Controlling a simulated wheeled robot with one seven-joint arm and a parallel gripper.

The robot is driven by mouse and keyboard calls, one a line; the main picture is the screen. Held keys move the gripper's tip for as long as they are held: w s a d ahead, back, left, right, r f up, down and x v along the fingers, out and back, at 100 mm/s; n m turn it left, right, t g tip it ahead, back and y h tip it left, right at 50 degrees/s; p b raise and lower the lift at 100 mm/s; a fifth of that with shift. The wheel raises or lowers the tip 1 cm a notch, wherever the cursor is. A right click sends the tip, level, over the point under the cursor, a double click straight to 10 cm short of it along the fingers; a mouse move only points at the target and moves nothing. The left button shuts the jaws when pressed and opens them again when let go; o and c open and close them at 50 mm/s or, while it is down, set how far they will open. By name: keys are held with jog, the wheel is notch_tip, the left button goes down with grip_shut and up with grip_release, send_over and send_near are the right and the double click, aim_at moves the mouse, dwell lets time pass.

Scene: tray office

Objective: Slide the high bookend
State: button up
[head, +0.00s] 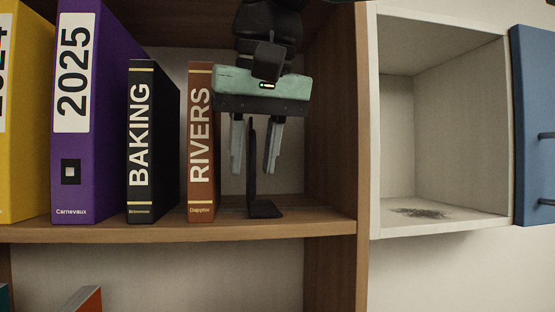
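The high bookend (252,180) is a dark, thin upright plate with a flat foot on the upper wooden shelf, in the head view. It stands a little to the right of the brown RIVERS book (201,150), with a narrow gap between them. My gripper (255,168) comes down from above with its two grey fingers apart. One finger is on the left of the bookend's upright and the other on the right, with gaps visible on both sides. I cannot tell the exact depth of the fingers relative to the plate.
The black BAKING book (153,150), a purple 2025 binder (90,180) and a yellow binder (25,120) stand to the left. The wooden side wall (330,130) bounds the shelf on the right, with free shelf before it. A white cubby (440,140) with a blue door (535,100) is beyond.

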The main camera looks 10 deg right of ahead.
jog(key=shift+w+f, duration=0.2)
jog(key=shift+f, duration=0.3)
grip_shut()
jog(key=a, duration=0.4)
jog(key=shift+a+r, duration=0.1)
jog(key=shift+a, duration=0.05)
grip_release()
